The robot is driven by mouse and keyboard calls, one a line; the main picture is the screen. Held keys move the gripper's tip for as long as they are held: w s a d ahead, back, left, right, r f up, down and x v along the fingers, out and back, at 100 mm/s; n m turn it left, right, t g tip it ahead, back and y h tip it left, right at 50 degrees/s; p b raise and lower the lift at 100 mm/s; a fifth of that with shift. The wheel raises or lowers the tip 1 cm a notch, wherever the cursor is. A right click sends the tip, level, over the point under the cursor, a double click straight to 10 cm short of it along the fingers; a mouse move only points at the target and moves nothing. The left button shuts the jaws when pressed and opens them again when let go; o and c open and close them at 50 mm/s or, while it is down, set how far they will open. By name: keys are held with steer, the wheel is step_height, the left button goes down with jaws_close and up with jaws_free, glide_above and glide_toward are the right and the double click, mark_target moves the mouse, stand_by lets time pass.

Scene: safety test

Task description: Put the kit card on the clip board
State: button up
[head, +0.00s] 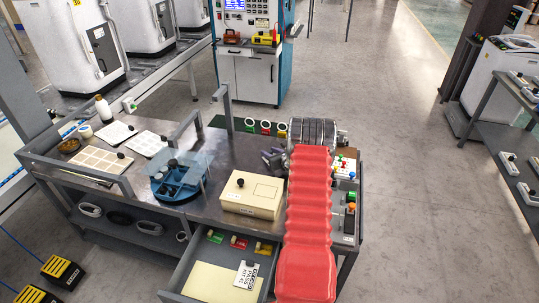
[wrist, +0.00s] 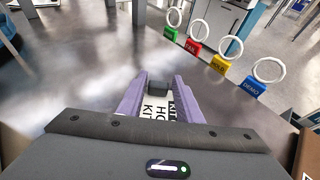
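My gripper (wrist: 158,88) has its purple fingers closed about a small dark block. A white card with black "KIT" lettering (wrist: 156,108) shows between and below them, apparently the kit card, partly hidden by my wrist. In the head view my gripper (head: 271,158) is over the back of the steel table, left of my red-sleeved arm; the card cannot be made out there. Coloured blocks with white rings stand beyond it, including a red FAIL block (wrist: 193,47), a yellow HOLD block (wrist: 218,64) and a blue DEMO block (wrist: 255,88). I cannot tell for certain which surface is the clip board.
An open drawer (head: 197,260) holds another white lettered card (head: 246,275) and coloured tags. A cream box (head: 253,196) and a blue round tray (head: 176,182) stand on the table (head: 215,150). A grey post (head: 227,108) rises at the back edge.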

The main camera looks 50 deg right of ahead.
steer(key=shift+a+f, duration=0.45)
steer(key=shift+f, duration=0.05)
steer(key=shift+r, duration=0.25)
steer(key=v, duration=1.2)
steer(key=shift+d+r, duration=0.3)
steer(key=shift+r, duration=0.1)
steer(key=shift+w, duration=0.15)
